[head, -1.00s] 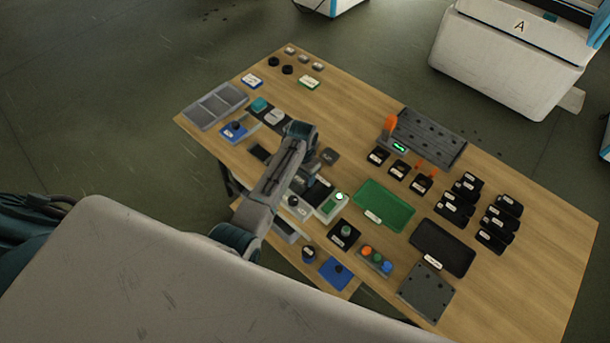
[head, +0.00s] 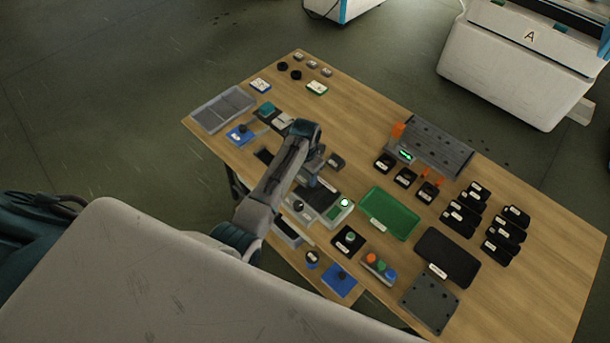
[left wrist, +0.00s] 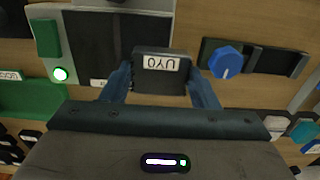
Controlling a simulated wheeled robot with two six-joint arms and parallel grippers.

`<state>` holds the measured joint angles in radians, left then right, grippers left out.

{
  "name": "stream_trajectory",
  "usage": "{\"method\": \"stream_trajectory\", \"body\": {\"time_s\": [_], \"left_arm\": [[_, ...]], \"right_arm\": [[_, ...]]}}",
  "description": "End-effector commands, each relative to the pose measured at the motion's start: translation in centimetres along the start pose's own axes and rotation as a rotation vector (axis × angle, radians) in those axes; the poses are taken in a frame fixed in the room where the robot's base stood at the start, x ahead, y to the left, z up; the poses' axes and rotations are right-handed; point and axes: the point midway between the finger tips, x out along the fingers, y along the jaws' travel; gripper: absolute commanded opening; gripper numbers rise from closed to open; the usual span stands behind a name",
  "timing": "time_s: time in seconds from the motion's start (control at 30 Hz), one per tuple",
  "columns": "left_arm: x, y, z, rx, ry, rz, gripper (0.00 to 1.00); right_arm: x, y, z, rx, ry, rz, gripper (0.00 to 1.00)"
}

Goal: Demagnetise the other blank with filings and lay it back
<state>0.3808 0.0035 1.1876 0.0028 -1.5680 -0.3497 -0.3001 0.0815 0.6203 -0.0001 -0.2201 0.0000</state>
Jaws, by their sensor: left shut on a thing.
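My left gripper (head: 316,178) is shut on a dark rectangular blank (left wrist: 160,72) with a white label, its fingers on either side of it in the left wrist view. In the head view the arm and gripper mostly hide this blank. The demagnetiser (head: 335,212), a pale unit with a dark plate and a lit green lamp, lies just beside and below the gripper. It shows at the upper left of the left wrist view (left wrist: 90,45), and the blank appears to the right of its plate. Filings are too small to make out. My right gripper is not in view.
A green tray (head: 372,207) and a black tray (head: 433,269) lie to the right. Several labelled black blocks (head: 455,213) stand beyond them. A grey divided tray (head: 222,108) is at the far left. A blue knob (left wrist: 228,62) is right of the blank in the left wrist view.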

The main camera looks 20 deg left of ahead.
Motion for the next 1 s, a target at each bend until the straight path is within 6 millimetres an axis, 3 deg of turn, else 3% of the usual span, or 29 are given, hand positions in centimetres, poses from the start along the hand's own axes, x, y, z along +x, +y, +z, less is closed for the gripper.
{"method": "stream_trajectory", "body": {"time_s": [1.0], "left_arm": [[-5.7, 0.0, -0.1, 0.000, 0.002, -0.001, 0.16]], "right_arm": [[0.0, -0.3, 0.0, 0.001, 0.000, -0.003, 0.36]]}}
